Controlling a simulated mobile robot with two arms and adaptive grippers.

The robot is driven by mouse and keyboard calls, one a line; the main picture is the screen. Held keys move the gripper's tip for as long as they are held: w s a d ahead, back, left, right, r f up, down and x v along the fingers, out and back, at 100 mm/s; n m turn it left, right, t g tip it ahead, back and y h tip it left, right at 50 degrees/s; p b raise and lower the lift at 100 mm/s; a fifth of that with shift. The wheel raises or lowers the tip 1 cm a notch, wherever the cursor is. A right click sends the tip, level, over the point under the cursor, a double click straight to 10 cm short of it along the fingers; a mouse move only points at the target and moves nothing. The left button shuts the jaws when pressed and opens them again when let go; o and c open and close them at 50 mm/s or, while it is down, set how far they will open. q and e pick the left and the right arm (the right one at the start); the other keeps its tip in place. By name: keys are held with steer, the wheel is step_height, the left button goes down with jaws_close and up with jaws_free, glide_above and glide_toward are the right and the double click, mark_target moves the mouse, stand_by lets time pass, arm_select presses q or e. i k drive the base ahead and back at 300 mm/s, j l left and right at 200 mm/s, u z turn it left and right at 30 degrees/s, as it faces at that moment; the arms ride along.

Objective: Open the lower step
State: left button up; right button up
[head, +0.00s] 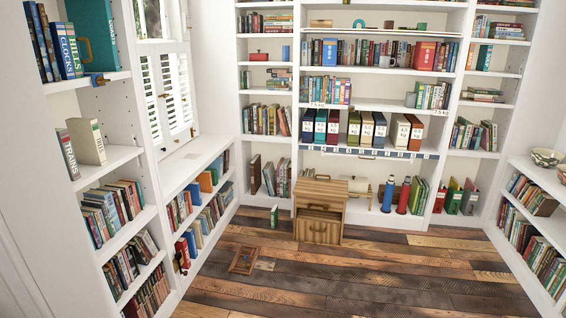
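A small wooden step cabinet (341,218) stands on the plank floor in front of the back shelves, in the middle of the head view. Its upper front has a dark gap with a wooden piece in it. Its lower step front (318,236) has a handle and looks closed, flush with the body. It is too small to tell more. Neither of my grippers shows in the head view, and nothing is seen touching the cabinet.
A wooden frame-like object (243,260) lies on the floor left of the cabinet. A green book (274,216) stands on the floor nearby. Blue (388,194) and red (403,196) cylinders stand right of it. Bookshelves line three sides; the floor (400,285) in front is clear.

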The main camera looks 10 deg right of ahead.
mark_target(312, 225)
steer(key=i+l+z, duration=0.4)
steer(key=i, duration=0.5)
steer(key=i+z, duration=0.45)
steer(key=i, duration=0.5)
